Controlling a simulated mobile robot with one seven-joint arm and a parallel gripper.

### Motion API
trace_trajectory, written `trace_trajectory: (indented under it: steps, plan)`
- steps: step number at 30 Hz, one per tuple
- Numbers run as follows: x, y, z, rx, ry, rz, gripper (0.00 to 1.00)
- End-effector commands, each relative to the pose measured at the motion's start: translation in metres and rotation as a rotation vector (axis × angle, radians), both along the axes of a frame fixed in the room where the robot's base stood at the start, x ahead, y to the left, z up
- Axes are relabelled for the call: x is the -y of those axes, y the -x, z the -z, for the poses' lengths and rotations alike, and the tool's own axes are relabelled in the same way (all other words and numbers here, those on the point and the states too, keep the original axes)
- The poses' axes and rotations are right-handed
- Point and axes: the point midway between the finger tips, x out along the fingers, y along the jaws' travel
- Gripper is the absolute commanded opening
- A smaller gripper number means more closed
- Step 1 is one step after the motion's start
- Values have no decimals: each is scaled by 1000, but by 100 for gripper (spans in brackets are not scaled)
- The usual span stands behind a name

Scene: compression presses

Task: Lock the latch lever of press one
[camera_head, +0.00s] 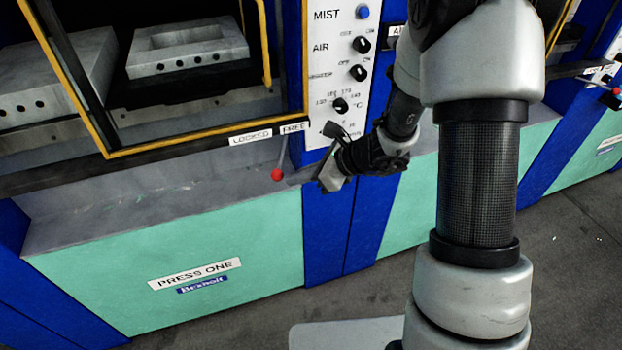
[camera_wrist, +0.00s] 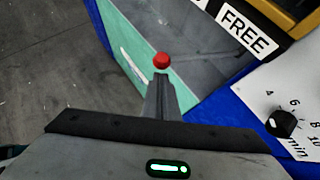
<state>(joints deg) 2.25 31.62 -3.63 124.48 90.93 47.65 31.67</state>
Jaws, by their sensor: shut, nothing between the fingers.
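The latch lever of press one (camera_head: 277,174) is a thin rod ending in a red ball. It hangs under the door's lower right corner, below the "FREE" label (camera_head: 293,127) and right of the "LOCKED" label (camera_head: 250,137). My gripper (camera_head: 322,183) is a little to the right of the ball, in front of the blue post. In the wrist view the red ball (camera_wrist: 162,60) shows just beyond the tips of my gripper (camera_wrist: 160,80). The fingers are together and hold nothing. I cannot tell whether they touch the ball.
A white control panel (camera_head: 338,75) with knobs stands above my gripper; one of its knobs (camera_wrist: 281,123) is close in the wrist view. The yellow-edged door (camera_head: 185,140) is above the grey ledge (camera_head: 130,200). The green front (camera_head: 170,265) has a "PRESS ONE" sign (camera_head: 195,272).

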Motion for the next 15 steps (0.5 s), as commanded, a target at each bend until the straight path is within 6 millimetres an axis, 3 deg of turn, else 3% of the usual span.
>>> trace_trajectory:
  steps: [15]
  plan:
    - [-11,-1,2,0,0,-1,0]
